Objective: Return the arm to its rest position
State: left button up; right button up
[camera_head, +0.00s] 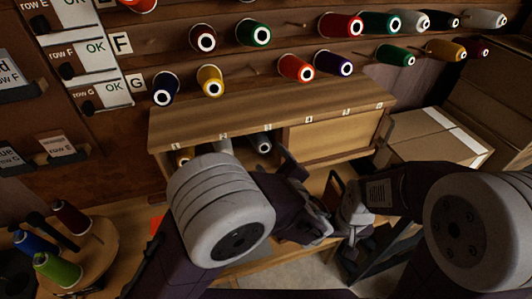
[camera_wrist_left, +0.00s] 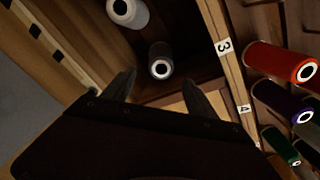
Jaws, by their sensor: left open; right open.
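My left gripper (camera_head: 296,172) is in front of the low wooden cabinet in the head view, partly hidden by my own arm. In the left wrist view its two dark fingers (camera_wrist_left: 160,88) are apart with nothing between them. They point toward an open cabinet compartment where a dark spool (camera_wrist_left: 160,66) and a white spool (camera_wrist_left: 127,12) sit beyond the tips. My right gripper (camera_head: 342,192) is close beside the left one, to its right, in front of the cabinet. It holds nothing that I can see; its fingertips are small and partly hidden.
The wooden cabinet (camera_head: 255,116) with numbered labels stands close ahead, under pegs of coloured spools. Cardboard boxes (camera_head: 434,138) stand at the right. A round wooden stand (camera_head: 92,255) with several spools is at the lower left. A patch of grey floor shows below the grippers.

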pick_arm(q)
jog(key=shift+v, duration=0.9)
